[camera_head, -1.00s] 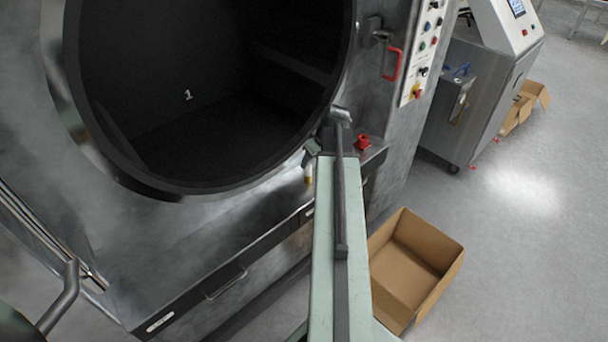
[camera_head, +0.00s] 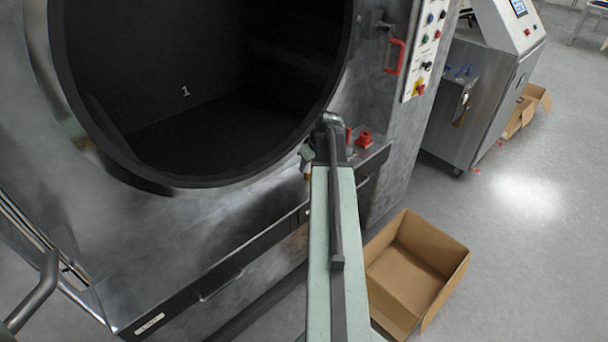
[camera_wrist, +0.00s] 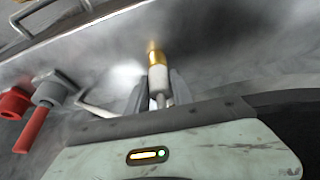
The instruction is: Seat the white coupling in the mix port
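In the wrist view, a white coupling (camera_wrist: 158,77) with a brass-coloured end (camera_wrist: 155,55) stands out from between the two dark fingers of my gripper (camera_wrist: 157,92). The fingers lie on both sides of it and seem to be shut on it. The brass end points away from me, towards the grey metal surface. In the head view, my gripper (camera_head: 307,156) is mostly hidden by my arm, just below the round opening; a bit of brass (camera_head: 307,174) shows under it. I cannot make out which fitting is the mix port.
The washer's dark round chamber (camera_head: 200,90) fills the upper left. A red fitting (camera_head: 365,138) sits on a ledge right of my arm; in the wrist view, red (camera_wrist: 14,102) and grey (camera_wrist: 50,91) fittings are at left. An open cardboard box (camera_head: 447,268) stands on the floor at right.

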